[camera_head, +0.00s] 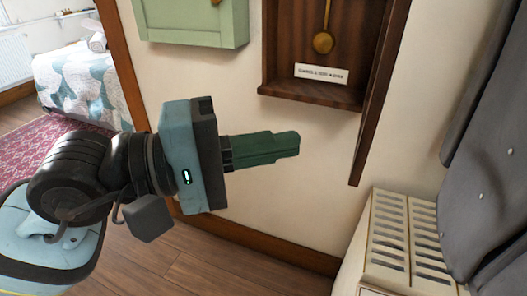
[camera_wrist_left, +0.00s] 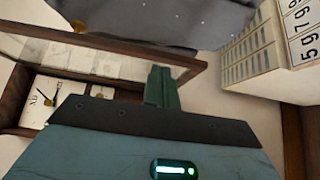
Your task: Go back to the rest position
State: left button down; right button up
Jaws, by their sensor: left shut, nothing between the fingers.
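My left gripper (camera_head: 292,144) reaches in from the left in the head view. Its green fingers are shut together with nothing between them, pointing right in front of the cream wall, below the wall clock. In the left wrist view the shut fingers (camera_wrist_left: 161,72) are seen near the middle, beyond the blue-grey gripper body. The dark wooden clock case (camera_head: 310,92) hangs on the wall with a brass pendulum (camera_head: 323,43) and a white label (camera_head: 321,74). Its white dial (camera_wrist_left: 43,99) shows in the left wrist view. My right gripper is not in view.
A brown wooden panel (camera_head: 376,105) juts out from the clock's right side, close to the fingers. A pale green cabinet (camera_head: 195,22) hangs at upper left. A cream slatted box (camera_head: 390,235) stands at lower right, beside a dark grey surface (camera_head: 490,170). A bed (camera_head: 75,82) is far left.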

pick_arm(q)
jog(key=shift+s+a, duration=0.5)
jog(key=shift+s, duration=0.15)
